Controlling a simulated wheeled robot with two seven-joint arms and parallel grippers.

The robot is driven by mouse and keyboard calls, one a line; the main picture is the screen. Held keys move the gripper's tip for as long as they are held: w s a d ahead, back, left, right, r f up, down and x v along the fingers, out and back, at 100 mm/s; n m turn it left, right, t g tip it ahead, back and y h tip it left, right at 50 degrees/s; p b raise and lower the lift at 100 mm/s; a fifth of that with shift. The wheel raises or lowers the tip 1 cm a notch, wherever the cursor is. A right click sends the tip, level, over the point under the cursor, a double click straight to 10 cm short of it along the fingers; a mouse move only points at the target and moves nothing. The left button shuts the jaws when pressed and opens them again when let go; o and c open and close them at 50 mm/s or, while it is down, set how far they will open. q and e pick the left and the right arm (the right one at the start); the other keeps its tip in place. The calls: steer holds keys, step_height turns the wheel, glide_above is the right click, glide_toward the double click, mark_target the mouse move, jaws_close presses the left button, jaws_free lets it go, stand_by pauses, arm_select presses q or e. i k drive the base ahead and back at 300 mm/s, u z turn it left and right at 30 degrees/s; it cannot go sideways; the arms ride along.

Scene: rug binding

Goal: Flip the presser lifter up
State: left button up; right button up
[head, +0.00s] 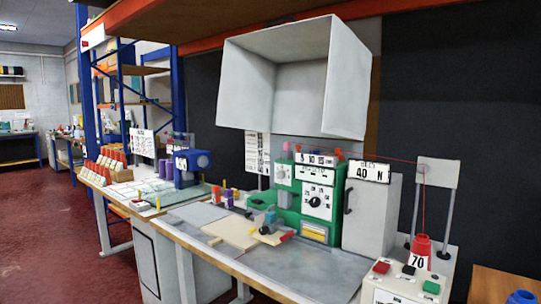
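A green machine (336,215) with white dial panels stands at the back of the grey workbench (305,272). At its left foot is a small work area with a pale flat piece (232,229) lying in front and a small red part (288,236) at the edge. I cannot make out for sure which part is the presser lifter, nor whether it is up or down. Neither of my grippers is in view.
A grey cabinet (370,212) marked 40 N stands right of the machine. A white hood (297,78) hangs above. A blue machine (193,167) stands left. The bench front is clear.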

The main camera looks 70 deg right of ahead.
mark_target(290, 232)
steer(key=z, duration=0.2)
steer(key=i, duration=1.65)
steer(key=z, duration=1.45)
steer(key=i, duration=1.3)
steer(key=z, duration=1.4)
